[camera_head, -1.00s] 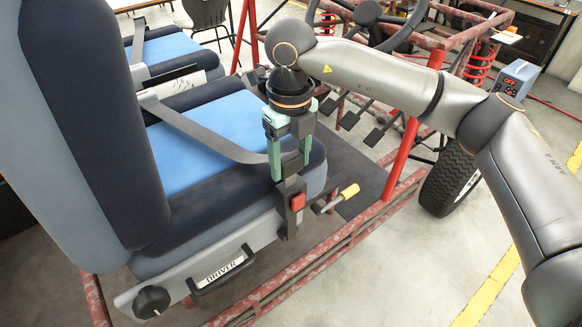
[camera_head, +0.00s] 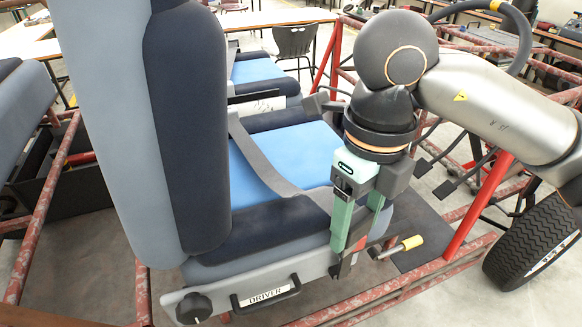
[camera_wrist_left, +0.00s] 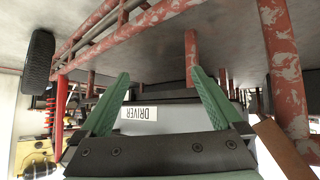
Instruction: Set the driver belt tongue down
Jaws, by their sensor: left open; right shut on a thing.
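My right gripper (camera_head: 356,240) is shut at the front corner of the driver seat, its green fingers pointing down. The grey driver belt (camera_head: 262,168) runs from beside the seat back across the blue cushion (camera_head: 300,148) to this gripper. The belt tongue is hidden by the fingers. A dark buckle with a red part (camera_head: 361,243) shows just behind and below the fingers; I cannot tell whether the tongue touches it. My left gripper (camera_wrist_left: 160,102) is open and empty in the left wrist view, facing the seat base with the upside-down DRIVER label (camera_wrist_left: 139,113).
A yellow-tipped lever (camera_head: 412,242) sticks out right of the buckle. Red chassis tubes (camera_head: 465,232) run beside and below the seat. A tire (camera_head: 535,245) stands at the right. The DRIVER handle (camera_head: 267,296) and a black knob (camera_head: 194,308) are on the seat side. A second seat is behind.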

